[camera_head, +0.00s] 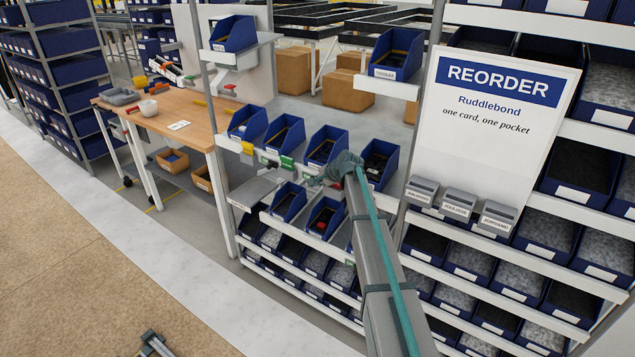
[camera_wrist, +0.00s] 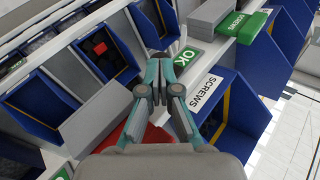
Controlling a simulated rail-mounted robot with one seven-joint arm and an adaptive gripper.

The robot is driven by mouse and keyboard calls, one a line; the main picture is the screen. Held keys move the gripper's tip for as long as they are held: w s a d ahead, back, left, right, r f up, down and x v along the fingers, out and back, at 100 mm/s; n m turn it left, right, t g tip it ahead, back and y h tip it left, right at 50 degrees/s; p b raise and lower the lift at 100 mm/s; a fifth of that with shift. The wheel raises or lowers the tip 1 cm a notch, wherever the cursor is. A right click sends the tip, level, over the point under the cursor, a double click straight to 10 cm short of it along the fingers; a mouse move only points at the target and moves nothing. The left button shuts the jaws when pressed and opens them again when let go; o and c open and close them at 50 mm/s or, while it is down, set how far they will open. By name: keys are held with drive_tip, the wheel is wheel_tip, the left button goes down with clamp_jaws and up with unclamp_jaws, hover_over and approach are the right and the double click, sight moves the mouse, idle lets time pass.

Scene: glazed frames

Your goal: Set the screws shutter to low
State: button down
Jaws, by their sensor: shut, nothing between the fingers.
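In the wrist view my gripper (camera_wrist: 160,58) is shut and empty, its teal fingertips close beside a green tag reading OK (camera_wrist: 183,60). I cannot tell whether they touch it. A white SCREWS label (camera_wrist: 205,92) sits on the blue bin (camera_wrist: 238,115) to the right of the fingers. A green tag (camera_wrist: 252,26), apparently also reading SCREWS, is at the upper right beside a grey slab (camera_wrist: 212,14). A red piece (camera_wrist: 157,137) is partly hidden under my gripper. In the head view my gripper (camera_head: 316,182) is at the shelf, near a green tag (camera_head: 287,162).
A yellow tag (camera_head: 248,148) hangs further left on the same rail. A blue bin with a red item (camera_head: 325,214) lies below my gripper. Bins and a REORDER board (camera_head: 500,100) stand to the right; a wooden workbench (camera_head: 165,115) stands left.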

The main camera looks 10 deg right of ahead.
drive_tip(key=w+a+b, duration=0.1)
drive_tip(key=w+a, duration=0.2)
drive_tip(key=shift+w+a+f+b, duration=0.1)
drive_tip(key=shift+w+a+b, duration=0.2)
drive_tip(key=shift+b, duration=0.1)
drive_tip(key=shift+s+r, duration=0.1)
drive_tip(key=shift+r, duration=0.1)
drive_tip(key=b+v, duration=0.2)
drive_tip(key=v, duration=1.2)
drive_tip(key=shift+f, duration=0.1)
